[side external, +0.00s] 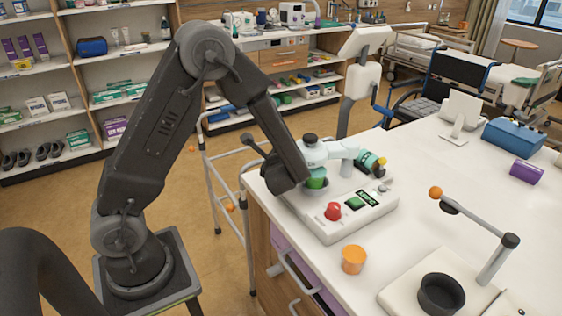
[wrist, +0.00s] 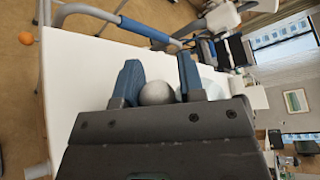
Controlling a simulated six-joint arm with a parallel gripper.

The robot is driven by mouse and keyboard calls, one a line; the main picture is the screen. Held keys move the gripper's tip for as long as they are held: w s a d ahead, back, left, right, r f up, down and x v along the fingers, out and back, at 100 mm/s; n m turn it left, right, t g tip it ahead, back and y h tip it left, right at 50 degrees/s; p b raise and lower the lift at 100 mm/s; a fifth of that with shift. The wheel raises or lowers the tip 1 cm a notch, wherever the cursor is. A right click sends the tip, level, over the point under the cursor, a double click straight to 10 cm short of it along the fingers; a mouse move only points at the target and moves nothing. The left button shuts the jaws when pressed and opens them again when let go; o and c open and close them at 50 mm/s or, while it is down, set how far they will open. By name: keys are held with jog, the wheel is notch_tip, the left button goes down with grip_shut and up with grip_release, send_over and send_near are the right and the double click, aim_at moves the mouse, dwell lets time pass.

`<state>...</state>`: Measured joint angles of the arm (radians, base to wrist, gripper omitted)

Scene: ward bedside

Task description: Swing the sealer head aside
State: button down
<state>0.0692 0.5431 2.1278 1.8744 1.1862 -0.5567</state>
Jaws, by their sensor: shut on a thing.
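The sealer stands on the white counter in the side external view. Its pale base (side external: 345,215) carries a red button and a green display. The pale sealer head (side external: 318,152), with a black knob on top, is over a green cup (side external: 317,179). The end of my arm is at the left side of the head, and it hides my fingers there. In the wrist view my gripper (wrist: 158,78) has its two blue fingers on either side of a round grey knob (wrist: 157,93), shut on it. What the knob joins to is hidden.
An orange cup (side external: 353,260) stands in front of the sealer. A post with a side arm and orange ball (side external: 435,192), and a black cup (side external: 441,294), are at the right. A walker (side external: 210,175) stands left of the counter. The counter behind the sealer is mostly clear.

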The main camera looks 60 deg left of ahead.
jog(key=w+a+m+t+h, duration=0.4)
jog(key=w+a+m+t, duration=0.1)
jog(key=a, duration=0.2)
jog(key=shift+f+h, duration=0.4)
jog(key=shift+w, duration=0.1)
jog(key=c, duration=1)
grip_release()
jog(key=shift+c, duration=0.2)
jog(key=shift+o, duration=1.2)
jog(key=shift+w+r, duration=0.1)
jog(key=shift+r, duration=0.1)
jog(key=shift+d, duration=0.1)
jog(key=v, duration=1.3)
jog(key=shift+s+d, duration=0.2)
jog(key=shift+s, duration=0.1)
jog(key=shift+c, duration=0.2)
